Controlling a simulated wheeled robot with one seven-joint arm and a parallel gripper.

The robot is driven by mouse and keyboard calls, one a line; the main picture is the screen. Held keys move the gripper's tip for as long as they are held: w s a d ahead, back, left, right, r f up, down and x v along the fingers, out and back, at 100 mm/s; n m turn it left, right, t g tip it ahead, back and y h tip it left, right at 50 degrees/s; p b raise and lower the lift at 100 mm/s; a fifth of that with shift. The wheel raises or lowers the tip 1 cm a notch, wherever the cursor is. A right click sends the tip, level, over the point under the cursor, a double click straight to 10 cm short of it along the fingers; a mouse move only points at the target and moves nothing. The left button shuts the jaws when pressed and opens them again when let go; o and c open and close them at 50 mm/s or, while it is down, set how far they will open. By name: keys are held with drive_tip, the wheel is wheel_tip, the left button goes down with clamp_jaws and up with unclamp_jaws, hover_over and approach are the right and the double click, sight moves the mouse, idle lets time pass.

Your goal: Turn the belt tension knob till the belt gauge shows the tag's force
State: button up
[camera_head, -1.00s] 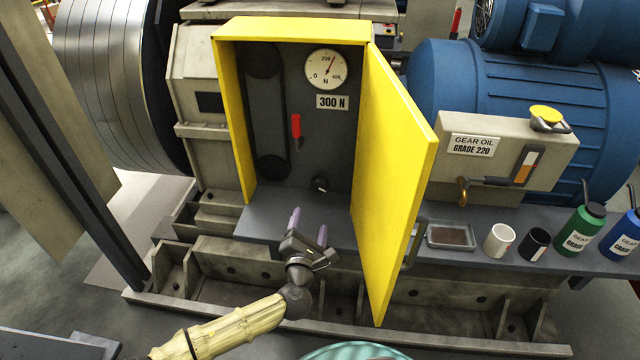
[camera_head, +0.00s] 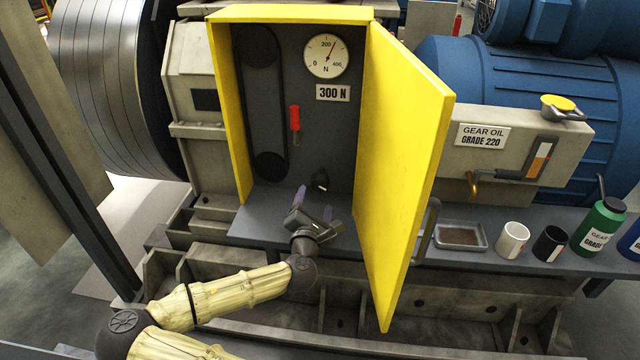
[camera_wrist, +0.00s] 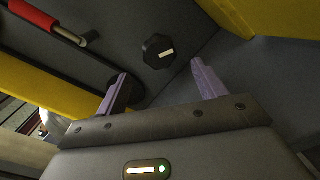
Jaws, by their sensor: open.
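The belt tension knob (camera_head: 320,181) is small and dark, low on the back panel of the open yellow cabinet. In the wrist view the black knob (camera_wrist: 158,51) shows a pale mark and lies beyond the fingertips, between their lines. My gripper (camera_head: 314,202) is open and empty, just below and in front of the knob, apart from it. Its two purple fingers (camera_wrist: 160,80) point at the panel. The belt gauge (camera_head: 326,56) is a white dial marked 0, 200 and 400 N; its red needle points up and right, past 200. The tag (camera_head: 333,93) reads 300 N.
The yellow door (camera_head: 402,170) stands open to the right of my gripper. A tray (camera_head: 460,237), cups and bottles stand on the ledge outside the door.

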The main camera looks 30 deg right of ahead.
sight(320, 179)
drive_tip(key=b+x, duration=0.1)
drive_tip(key=x, duration=0.9)
drive_tip(key=shift+d+b, duration=0.1)
drive_tip(key=shift+b, duration=0.2)
drive_tip(key=c, duration=1)
